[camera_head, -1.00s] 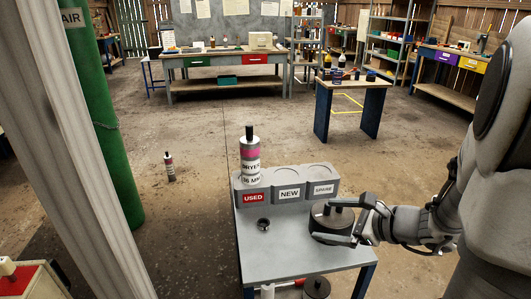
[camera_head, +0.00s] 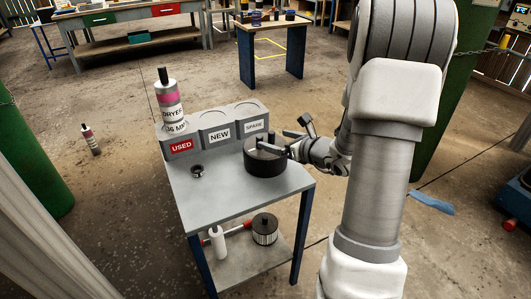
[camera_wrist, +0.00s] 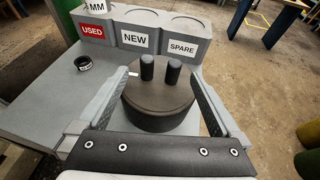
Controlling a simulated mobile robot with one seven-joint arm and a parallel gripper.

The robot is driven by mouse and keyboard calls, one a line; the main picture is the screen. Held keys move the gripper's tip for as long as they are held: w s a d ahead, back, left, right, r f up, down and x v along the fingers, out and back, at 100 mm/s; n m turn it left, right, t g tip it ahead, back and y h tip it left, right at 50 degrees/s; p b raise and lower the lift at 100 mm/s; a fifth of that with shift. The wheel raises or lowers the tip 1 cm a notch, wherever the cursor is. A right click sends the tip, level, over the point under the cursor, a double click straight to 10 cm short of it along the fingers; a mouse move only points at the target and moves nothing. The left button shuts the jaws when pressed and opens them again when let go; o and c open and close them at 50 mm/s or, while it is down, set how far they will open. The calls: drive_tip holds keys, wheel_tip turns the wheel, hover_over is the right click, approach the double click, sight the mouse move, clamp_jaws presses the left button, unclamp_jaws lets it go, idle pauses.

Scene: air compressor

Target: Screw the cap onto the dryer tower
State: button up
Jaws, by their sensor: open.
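The cap is a dark, round, thick disc with two upright pegs on top (camera_wrist: 150,98). In the head view it stands on the grey bench (camera_head: 266,166), in front of the SPARE slot. Whether the dryer tower lies beneath it I cannot tell. My gripper (camera_wrist: 160,80) is open, with one finger on each side of the two pegs. The fingers appear apart from the pegs. In the head view my gripper (camera_head: 276,144) comes in from the right at the cap's top and hides the pegs.
A grey holder (camera_head: 217,132) marked USED, NEW and SPARE runs along the bench's back. A DRYER cartridge (camera_head: 170,108) stands in USED. A small black ring (camera_head: 197,171) lies left of the cap. A pleated filter (camera_head: 265,229) and white cylinder (camera_head: 217,243) are on the lower shelf.

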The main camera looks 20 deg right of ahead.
sight(265, 138)
drive_tip(key=shift+f+b+x, duration=0.2)
drive_tip(key=shift+b+x, duration=0.65)
drive_tip(key=shift+x, duration=2.35)
drive_tip(key=shift+s, duration=0.1)
clamp_jaws()
